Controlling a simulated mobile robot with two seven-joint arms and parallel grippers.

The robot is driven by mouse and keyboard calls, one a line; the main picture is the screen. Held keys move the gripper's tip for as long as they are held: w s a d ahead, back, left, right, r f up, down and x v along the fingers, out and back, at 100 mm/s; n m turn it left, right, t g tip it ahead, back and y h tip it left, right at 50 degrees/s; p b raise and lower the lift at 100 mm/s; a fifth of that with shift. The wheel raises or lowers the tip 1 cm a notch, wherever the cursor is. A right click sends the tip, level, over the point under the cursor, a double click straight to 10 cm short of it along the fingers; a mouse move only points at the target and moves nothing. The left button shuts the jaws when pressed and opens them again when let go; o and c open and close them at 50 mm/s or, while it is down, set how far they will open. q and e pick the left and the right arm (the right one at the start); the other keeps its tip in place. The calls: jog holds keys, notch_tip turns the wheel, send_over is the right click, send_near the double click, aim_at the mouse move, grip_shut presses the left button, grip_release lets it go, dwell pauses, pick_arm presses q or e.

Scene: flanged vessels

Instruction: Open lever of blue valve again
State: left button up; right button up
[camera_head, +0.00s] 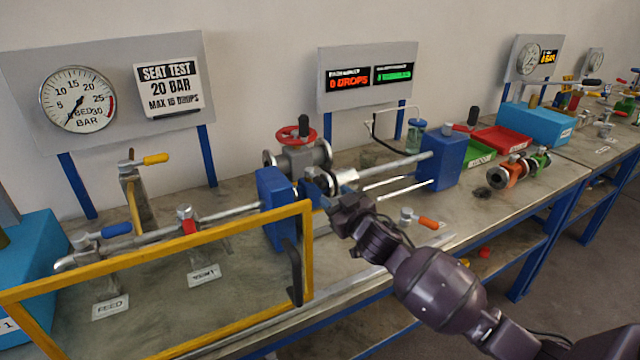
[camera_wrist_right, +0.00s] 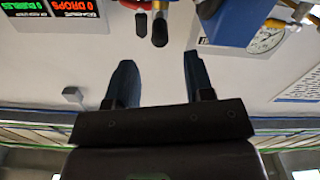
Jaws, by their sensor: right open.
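A blue valve body (camera_head: 316,186) with a pale flange sits on the pipe between two blue clamp blocks. My right gripper (camera_head: 336,204) is just in front of and below it in the head view; its fingertips are small and partly merge with the valve, so I cannot tell whether they touch. A separate blue-handled lever (camera_head: 117,230) stands on the feed pipe at the left, well apart from my gripper. In the wrist view my right gripper (camera_wrist_right: 160,80) is open, with nothing between its fingers. The lever of the blue valve body is not clear. My left gripper is not shown.
A yellow guard frame (camera_head: 210,325) with a black handle stands at the front left. A red handwheel valve (camera_head: 297,134) is behind the clamp. An orange-handled lever (camera_head: 428,222) is right of my gripper. Red (camera_head: 500,139) and green trays lie farther right.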

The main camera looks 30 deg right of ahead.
aim_at(325, 188)
jog(key=w, duration=0.8)
jog(key=shift+a, duration=0.15)
grip_shut()
